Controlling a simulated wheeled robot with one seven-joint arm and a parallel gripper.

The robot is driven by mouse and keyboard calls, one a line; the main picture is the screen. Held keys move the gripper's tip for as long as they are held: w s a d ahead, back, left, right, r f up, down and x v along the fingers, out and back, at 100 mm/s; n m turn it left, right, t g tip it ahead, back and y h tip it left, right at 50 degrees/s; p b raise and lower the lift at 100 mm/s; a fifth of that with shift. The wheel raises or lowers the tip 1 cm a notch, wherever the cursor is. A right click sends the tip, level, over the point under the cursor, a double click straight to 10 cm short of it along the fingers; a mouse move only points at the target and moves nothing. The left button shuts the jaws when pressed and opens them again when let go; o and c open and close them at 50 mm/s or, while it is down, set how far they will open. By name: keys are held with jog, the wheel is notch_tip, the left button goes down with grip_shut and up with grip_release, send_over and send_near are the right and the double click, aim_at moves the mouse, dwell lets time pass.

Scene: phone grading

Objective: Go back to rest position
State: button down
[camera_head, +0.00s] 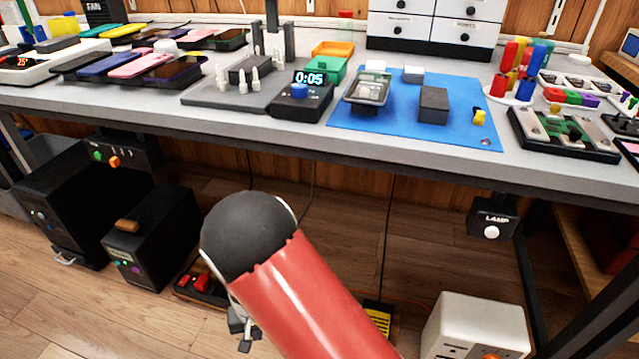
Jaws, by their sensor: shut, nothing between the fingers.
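My red arm with its dark rounded joint fills the lower middle of the head view, in front of the workbench and below its top. My gripper (244,342) shows only in small part, low beside the arm's left edge. It is shut and empty, well apart from the bench, and the arm hides most of it.
The grey workbench (300,140) spans the view, with a blue mat (455,145), a timer (302,98), phones (160,68) and a screwdriver holder (510,90). Below stand black boxes (150,235), a white box (475,325) and a lamp switch (492,220). Some floor is clear at left.

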jog(key=w+d+r+t+y+p, duration=0.1)
jog(key=d+r, duration=0.4)
jog(key=r, duration=0.5)
jog(key=w+d+r+m+p, duration=0.1)
jog(key=d+r, duration=0.3)
jog(key=r, duration=0.5)
jog(key=w+d+r+t+y+p, duration=0.1)
jog(key=d+r, duration=0.4)
jog(key=r, duration=0.5)
jog(key=s+d+r+m+t+h+p, duration=0.1)
jog(key=s+d+r+t+h+p, duration=0.1)
jog(key=s+d+r, duration=1.2)
jog(key=d+t+p, duration=0.1)
jog(key=d, duration=0.2)
jog(key=shift+r+m+t, duration=0.3)
jog(key=shift+r, duration=0.1)
